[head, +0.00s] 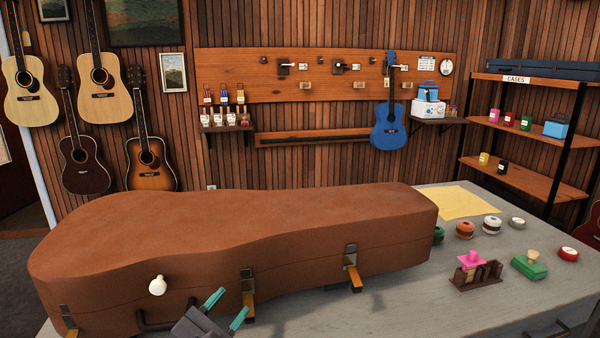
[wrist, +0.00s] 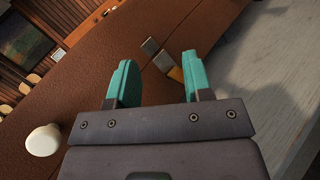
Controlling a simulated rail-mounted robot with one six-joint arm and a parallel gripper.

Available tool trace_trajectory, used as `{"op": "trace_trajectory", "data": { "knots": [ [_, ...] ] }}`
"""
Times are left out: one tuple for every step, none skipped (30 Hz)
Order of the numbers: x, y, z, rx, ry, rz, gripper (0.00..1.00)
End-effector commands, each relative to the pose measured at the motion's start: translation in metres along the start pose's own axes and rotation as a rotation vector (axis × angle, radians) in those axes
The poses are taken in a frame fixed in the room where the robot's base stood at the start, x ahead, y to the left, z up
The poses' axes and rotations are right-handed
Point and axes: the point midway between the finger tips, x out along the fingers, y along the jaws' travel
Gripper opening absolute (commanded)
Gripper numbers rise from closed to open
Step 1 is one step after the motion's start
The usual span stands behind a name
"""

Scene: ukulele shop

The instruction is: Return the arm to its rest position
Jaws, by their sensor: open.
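My gripper (head: 226,305) shows at the bottom of the head view, in front of the brown case near its middle latch. Its two teal fingers are apart with nothing between them. In the wrist view my gripper (wrist: 158,82) is also open and empty, and the case's brown surface and a latch lie beyond the fingers. The large brown guitar case (head: 230,225) lies closed on the grey counter. A white knob (head: 157,285) shows at the case's front, left of my gripper; it also shows in the wrist view (wrist: 43,140).
Latches (head: 351,268) with orange tabs stick out along the case's front. Right of it on the counter (head: 400,310) are a dark rack (head: 475,277) with a pink item, a green block (head: 529,267), several small round tins and a yellow sheet (head: 458,203). A blue ukulele (head: 389,127) hangs behind.

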Motion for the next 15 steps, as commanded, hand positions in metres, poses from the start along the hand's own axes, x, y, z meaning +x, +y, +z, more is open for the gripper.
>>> {"op": "trace_trajectory", "data": {
  "knots": [
    [0.040, -0.004, 0.032, 0.046, 0.046, -0.108, 0.46],
    [0.061, -0.015, 0.039, 0.088, 0.083, -0.188, 0.46],
    [0.087, -0.031, 0.050, 0.154, 0.128, -0.306, 0.46],
    [0.106, -0.045, 0.059, 0.209, 0.159, -0.403, 0.46],
    [0.123, -0.060, 0.068, 0.271, 0.184, -0.505, 0.46],
    [0.141, -0.080, 0.080, 0.357, 0.211, -0.644, 0.46],
    [0.153, -0.094, 0.090, 0.426, 0.224, -0.750, 0.46],
    [0.163, -0.107, 0.101, 0.496, 0.233, -0.856, 0.46],
    [0.173, -0.123, 0.115, 0.595, 0.235, -1.000, 0.46],
    [0.179, -0.133, 0.127, 0.670, 0.231, -1.108, 0.46],
    [0.184, -0.142, 0.140, 0.748, 0.221, -1.216, 0.46],
    [0.190, -0.152, 0.157, 0.853, 0.202, -1.358, 0.46],
    [0.193, -0.158, 0.169, 0.932, 0.182, -1.462, 0.46],
    [0.195, -0.162, 0.182, 1.008, 0.159, -1.561, 0.46],
    [0.197, -0.166, 0.196, 1.103, 0.127, -1.683, 0.46]
  ]
}}
